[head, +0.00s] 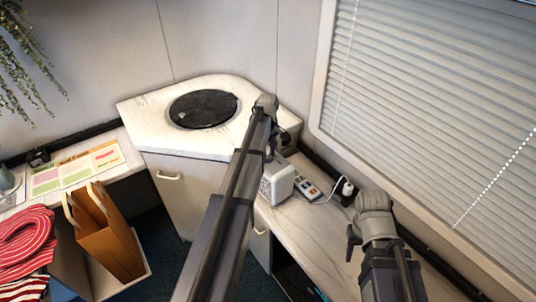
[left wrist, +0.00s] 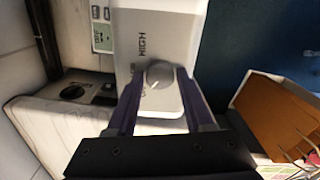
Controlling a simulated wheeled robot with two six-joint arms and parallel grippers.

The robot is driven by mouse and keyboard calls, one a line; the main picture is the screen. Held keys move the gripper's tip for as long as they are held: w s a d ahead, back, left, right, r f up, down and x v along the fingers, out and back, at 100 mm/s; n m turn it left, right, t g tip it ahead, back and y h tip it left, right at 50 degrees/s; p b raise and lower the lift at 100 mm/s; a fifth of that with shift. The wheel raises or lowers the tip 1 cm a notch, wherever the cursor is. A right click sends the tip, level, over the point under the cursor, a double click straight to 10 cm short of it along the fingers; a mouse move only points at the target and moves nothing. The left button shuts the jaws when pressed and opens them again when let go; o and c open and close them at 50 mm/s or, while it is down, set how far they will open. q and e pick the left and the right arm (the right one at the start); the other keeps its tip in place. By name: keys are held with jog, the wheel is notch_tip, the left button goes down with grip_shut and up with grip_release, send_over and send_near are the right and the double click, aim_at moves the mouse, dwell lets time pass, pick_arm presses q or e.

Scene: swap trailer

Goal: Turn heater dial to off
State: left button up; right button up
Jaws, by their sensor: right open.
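The white heater (head: 278,183) stands on the counter at the middle of the head view. My left gripper (left wrist: 159,82) is open. Its two purple fingers lie on either side of the dial, with a small gap showing at each side. In the head view my left arm hides most of that gripper and part of the heater. My right gripper (head: 353,243) is open and empty over the counter, right of the heater.
A window blind (head: 430,100) is behind. A brown paper bag (head: 105,230) stands in a bin at left. A round black plate (head: 203,108) is on the corner cabinet.

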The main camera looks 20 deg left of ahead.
aim_at(268, 156)
pick_arm(q)
jog(key=o, duration=0.3)
notch_tip(268, 156, up, 8)
jog(key=p, duration=0.8)
jog(key=shift+f, duration=0.15)
